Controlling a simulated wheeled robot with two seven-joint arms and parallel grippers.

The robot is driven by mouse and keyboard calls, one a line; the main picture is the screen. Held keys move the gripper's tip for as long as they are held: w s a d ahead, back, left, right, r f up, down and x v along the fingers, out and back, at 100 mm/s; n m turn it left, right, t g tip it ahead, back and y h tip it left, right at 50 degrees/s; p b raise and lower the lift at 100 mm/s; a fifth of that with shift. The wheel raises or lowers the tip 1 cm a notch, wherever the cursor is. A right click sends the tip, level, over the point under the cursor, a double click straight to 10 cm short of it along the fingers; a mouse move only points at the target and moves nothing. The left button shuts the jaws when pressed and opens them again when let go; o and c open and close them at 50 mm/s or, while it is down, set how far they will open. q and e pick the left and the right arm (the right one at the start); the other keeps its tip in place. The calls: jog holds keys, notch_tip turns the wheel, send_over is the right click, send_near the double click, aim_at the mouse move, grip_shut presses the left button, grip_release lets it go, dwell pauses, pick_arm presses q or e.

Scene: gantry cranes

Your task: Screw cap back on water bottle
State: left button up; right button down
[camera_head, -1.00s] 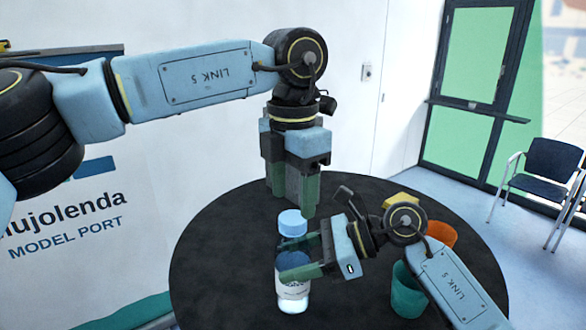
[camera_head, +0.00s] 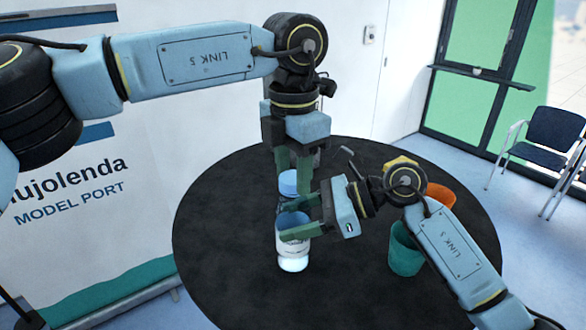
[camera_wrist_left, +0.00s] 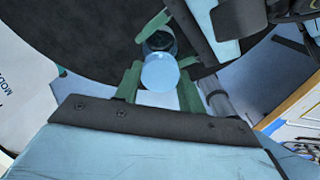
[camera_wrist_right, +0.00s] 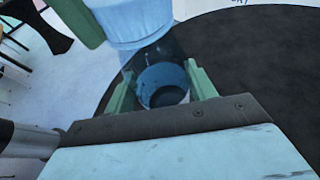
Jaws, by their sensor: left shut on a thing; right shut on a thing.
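The clear bottle stands upright on the round black table, with its white label (camera_head: 293,250) low on it. My right gripper (camera_head: 298,222) is shut around the bottle's middle from the right. The pale blue cap (camera_head: 288,184) is at the bottle's top. My left gripper (camera_head: 291,180) comes down from above and is shut on the cap. In the left wrist view the cap (camera_wrist_left: 160,73) sits between the left fingers. The right wrist view shows the cap (camera_wrist_right: 135,18) above the held bottle. I cannot tell whether the cap is seated on the neck.
A green cup (camera_head: 406,252) and an orange cup (camera_head: 440,197) stand on the black table (camera_head: 370,290), right of the bottle near my right arm. A yellow object (camera_head: 400,162) lies behind that arm. The table's left and front are clear. A chair (camera_head: 553,140) stands far right.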

pick_arm(q)
jog(key=o, duration=1.2)
notch_tip(320, 180, up, 12)
jog(key=shift+r, duration=0.1)
pick_arm(e)
jog(key=shift+c, duration=2.1)
grip_release()
